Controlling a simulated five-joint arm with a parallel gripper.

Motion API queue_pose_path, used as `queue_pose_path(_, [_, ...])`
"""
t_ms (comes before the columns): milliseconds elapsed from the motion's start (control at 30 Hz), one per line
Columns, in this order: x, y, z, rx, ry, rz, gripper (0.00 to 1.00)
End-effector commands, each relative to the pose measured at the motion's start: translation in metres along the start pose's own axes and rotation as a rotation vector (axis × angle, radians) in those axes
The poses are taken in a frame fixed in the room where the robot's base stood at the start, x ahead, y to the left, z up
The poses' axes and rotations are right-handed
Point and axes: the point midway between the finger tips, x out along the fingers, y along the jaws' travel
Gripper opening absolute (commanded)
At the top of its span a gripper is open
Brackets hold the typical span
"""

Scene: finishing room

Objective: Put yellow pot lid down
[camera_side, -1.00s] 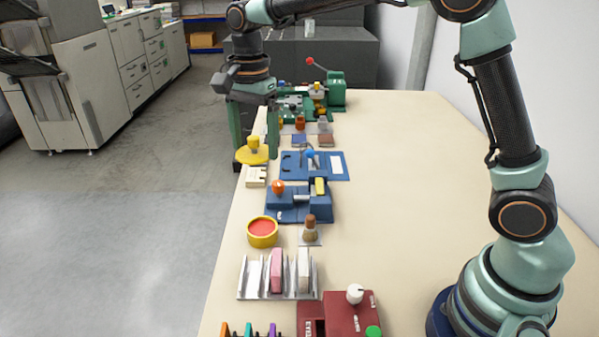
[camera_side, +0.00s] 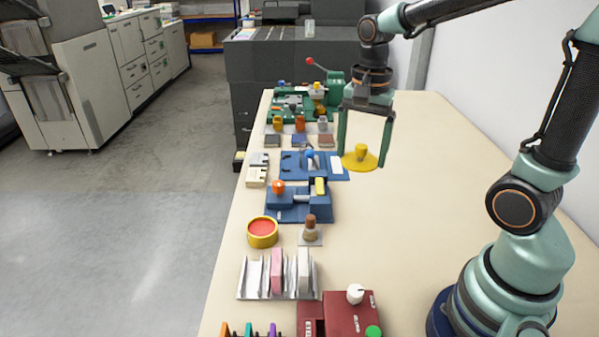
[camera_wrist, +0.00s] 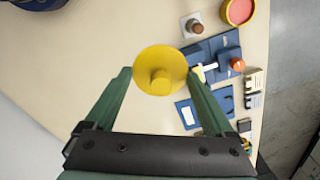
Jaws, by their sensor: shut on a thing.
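The yellow pot lid (camera_side: 349,163) is a round disc with a knob on top. My gripper (camera_side: 364,160) is shut on it, with its two long green fingers at opposite sides of the rim. The lid is roughly level, knob up, over the bare part of the table right of the blue fixtures. I cannot tell how far it is above the surface. In the wrist view the lid (camera_wrist: 150,57) sits between my fingertips (camera_wrist: 160,73). A yellow round pot with a red inside (camera_side: 262,232) stands open at the table's left edge; it also shows in the wrist view (camera_wrist: 238,11).
Blue fixtures (camera_side: 300,204) and a green machine with a red-knobbed lever (camera_side: 335,92) line the left side of the table (camera_side: 430,220). A rack with pink and white pieces (camera_side: 278,290) and a red box (camera_side: 350,315) are nearer. The table's middle and right are clear.

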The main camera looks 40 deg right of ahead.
Motion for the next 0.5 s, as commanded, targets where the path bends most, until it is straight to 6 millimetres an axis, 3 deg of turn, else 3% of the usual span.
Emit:
queue_pose_path(167, [0.03, 0.004, 0.001, 0.0, -0.003, 0.007, 0.34])
queue_pose_path(500, [0.114, 0.006, 0.002, 0.0, -0.005, 0.009, 0.34])
